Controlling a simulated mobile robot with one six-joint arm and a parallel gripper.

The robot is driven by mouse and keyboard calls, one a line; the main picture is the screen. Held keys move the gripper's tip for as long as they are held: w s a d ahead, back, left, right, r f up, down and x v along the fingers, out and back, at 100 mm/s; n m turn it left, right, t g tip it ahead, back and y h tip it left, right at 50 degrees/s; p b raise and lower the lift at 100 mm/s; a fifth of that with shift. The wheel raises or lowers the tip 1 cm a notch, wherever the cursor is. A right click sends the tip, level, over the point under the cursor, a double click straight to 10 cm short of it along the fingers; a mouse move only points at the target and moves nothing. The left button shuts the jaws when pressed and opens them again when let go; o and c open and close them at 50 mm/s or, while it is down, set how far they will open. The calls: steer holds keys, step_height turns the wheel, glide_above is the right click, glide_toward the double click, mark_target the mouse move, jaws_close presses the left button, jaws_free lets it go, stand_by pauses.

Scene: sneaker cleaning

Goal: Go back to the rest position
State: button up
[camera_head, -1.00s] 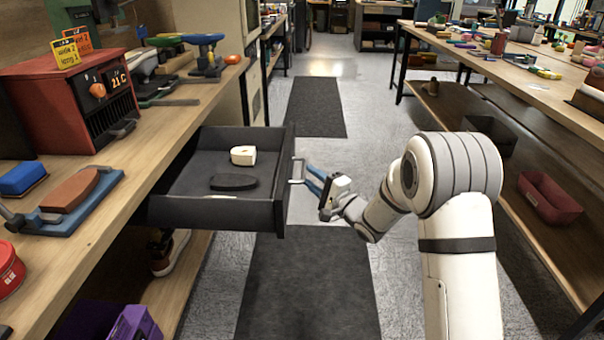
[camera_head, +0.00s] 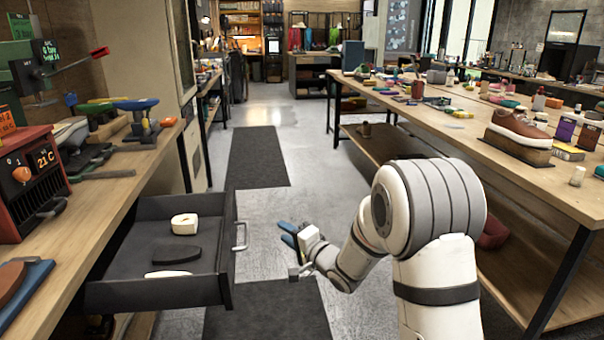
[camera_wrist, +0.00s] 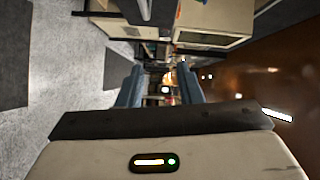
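My gripper (camera_head: 283,232) hangs over the floor in the aisle, to the right of the open drawer (camera_head: 155,295) and apart from its handle (camera_head: 240,236). In the wrist view its two blue fingers (camera_wrist: 160,76) stand apart with nothing between them, so it is open and empty. The drawer is pulled out from under the left bench. It holds a cream block (camera_head: 185,223), a dark flat oval piece (camera_head: 178,255) and another pale piece (camera_head: 168,274) at its near wall.
The left bench (camera_head: 95,222) carries a red heater-like box (camera_head: 30,180) and several tools. The right table (camera_head: 560,180) holds a brown shoe (camera_head: 518,128) and several small items. A dark floor mat (camera_head: 258,157) lies in the open aisle ahead.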

steer(key=s+d+r+n+g+h+p, duration=0.1)
steer(key=s+d+r+h+p, duration=0.35)
steer(key=d+r, duration=0.35)
steer(key=s+d+r+n+g+h+p, duration=0.1)
steer(key=s+d+r+h+p, duration=0.2)
steer(key=d+r+h+p, duration=0.4)
steer(key=s+d+r+n+g+p, duration=0.2)
steer(key=s+r, duration=0.1)
steer(key=s, duration=0.6)
steer(key=s+d+r+n+g+p, duration=0.1)
steer(key=s+d+r+g+p, duration=0.1)
steer(key=s, duration=0.6)
steer(key=s+d+r+n+g+p, duration=0.2)
steer(key=s+d+r+g+p, duration=0.1)
steer(key=s, duration=0.6)
steer(key=shift+s+r+n+g+p, duration=0.3)
steer(key=shift+s+r+g+p, duration=0.1)
steer(key=shift+r+p, duration=0.35)
